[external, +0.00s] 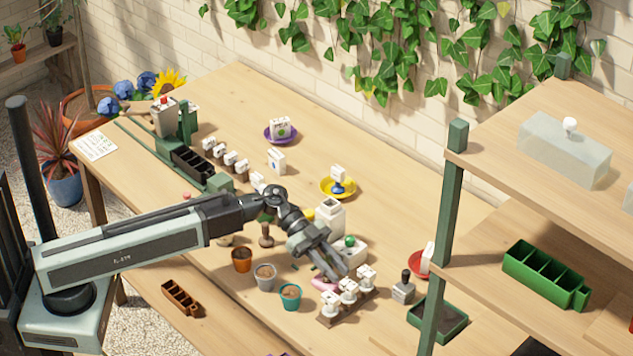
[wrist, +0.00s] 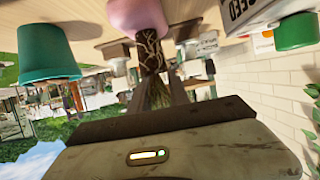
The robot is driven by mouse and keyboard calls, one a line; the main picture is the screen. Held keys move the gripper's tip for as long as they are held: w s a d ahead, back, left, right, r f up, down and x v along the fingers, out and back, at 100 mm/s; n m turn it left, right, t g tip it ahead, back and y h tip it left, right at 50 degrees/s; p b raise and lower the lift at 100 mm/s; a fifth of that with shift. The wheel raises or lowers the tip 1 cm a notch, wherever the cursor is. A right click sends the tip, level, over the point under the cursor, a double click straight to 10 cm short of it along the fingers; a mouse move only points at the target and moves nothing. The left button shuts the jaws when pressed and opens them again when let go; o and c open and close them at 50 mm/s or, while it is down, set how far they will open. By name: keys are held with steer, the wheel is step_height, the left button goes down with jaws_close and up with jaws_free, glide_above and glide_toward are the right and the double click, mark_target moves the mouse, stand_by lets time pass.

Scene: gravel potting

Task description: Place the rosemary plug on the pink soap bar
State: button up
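The pink soap bar (external: 323,284) lies on the table under my gripper (external: 335,268), partly hidden by it in the external view. In the wrist view the pink bar (wrist: 138,14) is at the top centre. The rosemary plug (wrist: 152,52) has a dark, root-laced soil block and green foliage, and appears upside down in this view. My gripper (wrist: 155,95) has its dark fingers on either side of the plug and appears shut on it. The soil end of the plug meets the pink bar in the picture; I cannot tell contact from a small gap.
A teal pot (external: 290,297) stands left of the bar; it also shows in the wrist view (wrist: 45,52). A rack of white-labelled blocks (external: 348,297) is close on the right. A white container with a green knob (external: 349,252) stands behind. Shelving (external: 455,215) rises at the right.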

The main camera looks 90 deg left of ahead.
steer(key=shift+r, duration=0.15)
steer(key=shift+s+a+r+p, duration=0.2)
steer(key=shift+r+p, duration=0.05)
steer(key=shift+p, duration=0.15)
steer(key=p+v, duration=0.4)
steer(key=v, duration=0.7)
steer(key=shift+s, duration=0.2)
steer(key=shift+a+f, duration=0.15)
